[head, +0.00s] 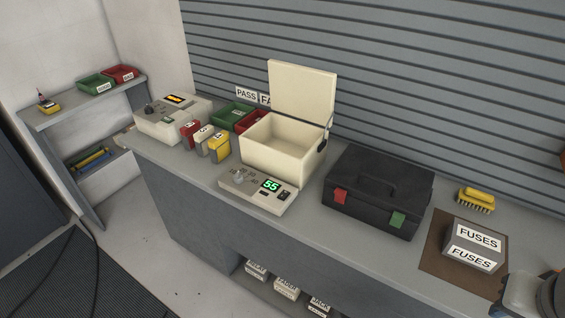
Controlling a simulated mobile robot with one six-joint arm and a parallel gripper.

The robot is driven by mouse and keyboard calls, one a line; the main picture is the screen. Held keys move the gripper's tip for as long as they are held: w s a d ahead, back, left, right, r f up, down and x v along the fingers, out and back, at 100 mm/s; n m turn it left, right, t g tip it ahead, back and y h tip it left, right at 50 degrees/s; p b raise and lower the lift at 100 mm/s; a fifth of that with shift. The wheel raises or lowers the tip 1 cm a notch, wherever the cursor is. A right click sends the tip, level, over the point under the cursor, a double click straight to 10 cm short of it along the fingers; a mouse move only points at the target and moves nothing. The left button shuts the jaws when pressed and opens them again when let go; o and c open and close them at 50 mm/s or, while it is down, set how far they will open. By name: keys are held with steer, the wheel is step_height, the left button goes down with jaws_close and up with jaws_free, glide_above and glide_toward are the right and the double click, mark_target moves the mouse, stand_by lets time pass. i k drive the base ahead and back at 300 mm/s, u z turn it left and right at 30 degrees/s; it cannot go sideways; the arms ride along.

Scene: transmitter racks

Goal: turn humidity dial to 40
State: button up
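A small beige control box (236,189) sits on the bench in front of the open cream box. It has a grey round dial (238,176) on its left half and a lit green display (271,185) that reads 55. A small dark switch (284,195) is at its right end. No readable label shows which quantity the dial sets. My gripper is not in view. A rounded grey and dark part at the lower right corner may be my arm; its fingers do not show.
The open cream box (273,150) stands close behind the control box, and a black toolbox (372,205) to its right. A second device (165,128) with an orange display is at left, near red, white and yellow blocks.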

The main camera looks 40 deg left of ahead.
mark_target(238, 178)
steer(key=u, duration=2.9)
steer(key=k, duration=1.15)
steer(key=z, duration=0.8)
steer(key=i, duration=1)
steer(key=u, duration=0.05)
